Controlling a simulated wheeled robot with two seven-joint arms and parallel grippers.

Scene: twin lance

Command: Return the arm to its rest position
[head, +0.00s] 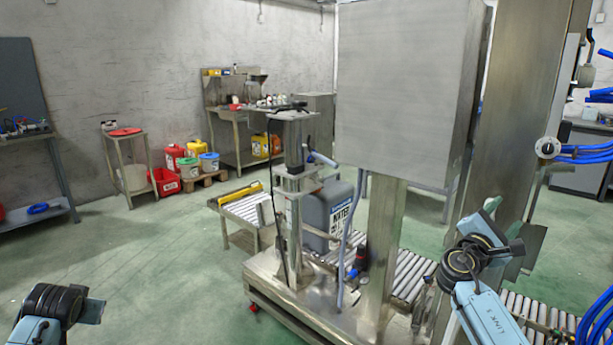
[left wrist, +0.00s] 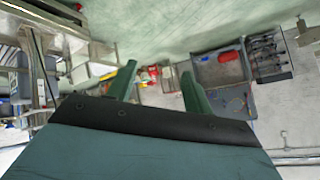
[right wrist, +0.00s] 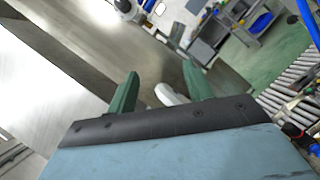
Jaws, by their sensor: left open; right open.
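My left gripper (left wrist: 158,73) is open, its two green fingers apart with nothing between them in the left wrist view. My right gripper (right wrist: 160,80) is open too, its green fingers apart in the right wrist view. A pale rounded part shows behind the gap, and I cannot tell how far off it is. In the head view my left arm shows only at the lower left corner, over open floor. My right arm is bent at the lower right, in front of the steel column (head: 508,130). No held object shows.
A large steel cabinet (head: 400,80) stands at centre right above a wheeled frame with a grey water canister (head: 325,212). Roller conveyors (head: 412,272) run beside and behind my right arm. Blue hoses (head: 585,152) hang at the right. The green floor (head: 165,260) at left is clear.

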